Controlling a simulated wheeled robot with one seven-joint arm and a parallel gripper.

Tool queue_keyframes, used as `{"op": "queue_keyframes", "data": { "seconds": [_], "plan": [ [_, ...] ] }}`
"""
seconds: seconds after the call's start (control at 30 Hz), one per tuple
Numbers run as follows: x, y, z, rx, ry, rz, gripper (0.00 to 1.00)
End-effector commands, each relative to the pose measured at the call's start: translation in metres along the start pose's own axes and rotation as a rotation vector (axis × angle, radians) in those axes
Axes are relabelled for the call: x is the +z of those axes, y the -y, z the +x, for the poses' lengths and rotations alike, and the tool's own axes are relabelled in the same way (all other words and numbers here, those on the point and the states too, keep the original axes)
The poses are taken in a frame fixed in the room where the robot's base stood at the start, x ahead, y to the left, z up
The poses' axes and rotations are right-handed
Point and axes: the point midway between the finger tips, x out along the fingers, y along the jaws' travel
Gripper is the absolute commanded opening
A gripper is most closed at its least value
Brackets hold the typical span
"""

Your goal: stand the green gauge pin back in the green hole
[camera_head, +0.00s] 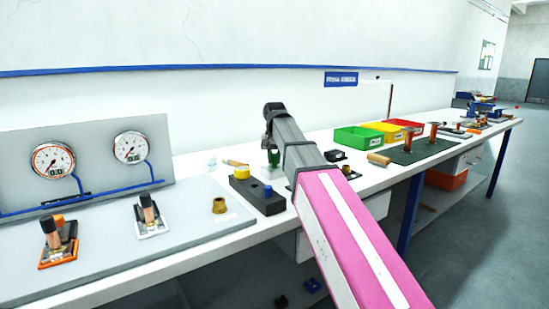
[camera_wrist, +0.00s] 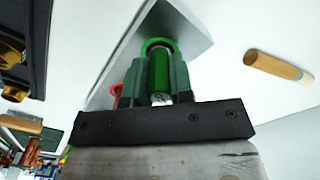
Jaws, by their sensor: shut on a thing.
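The green gauge pin (camera_wrist: 159,72) is upright between the two fingers of my gripper (camera_wrist: 158,60) in the wrist view, and the gripper is shut on it. Its far end meets the green-ringed hole (camera_wrist: 150,43) in a pale grey block (camera_wrist: 185,22). I cannot tell how deep the pin sits in the hole. A red-ringed hole (camera_wrist: 116,90) shows beside it, partly hidden by a finger. In the head view, the green pin (camera_head: 273,158) shows small below my wrist, and my arm hides most of the gripper.
A wooden-handled tool (camera_head: 378,159) lies to the right. Green (camera_head: 357,139), yellow and red bins stand behind it. Gauges (camera_head: 130,147) on a panel stand at the left.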

Motion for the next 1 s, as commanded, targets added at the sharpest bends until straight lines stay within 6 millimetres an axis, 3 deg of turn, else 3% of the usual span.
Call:
{"op": "queue_keyframes", "data": {
  "seconds": [0.53,0.57,0.6,0.63,1.0],
  "plan": [
    [0.000,0.000,0.012,0.000,-0.001,0.000,0.00],
    [0.000,0.000,0.011,0.000,-0.001,0.000,0.31],
    [0.000,0.000,0.011,0.000,-0.001,0.000,0.44],
    [0.000,0.000,0.011,0.000,-0.001,0.000,0.51],
    [0.000,0.000,0.007,0.000,-0.001,0.000,0.51]
  ]
}}
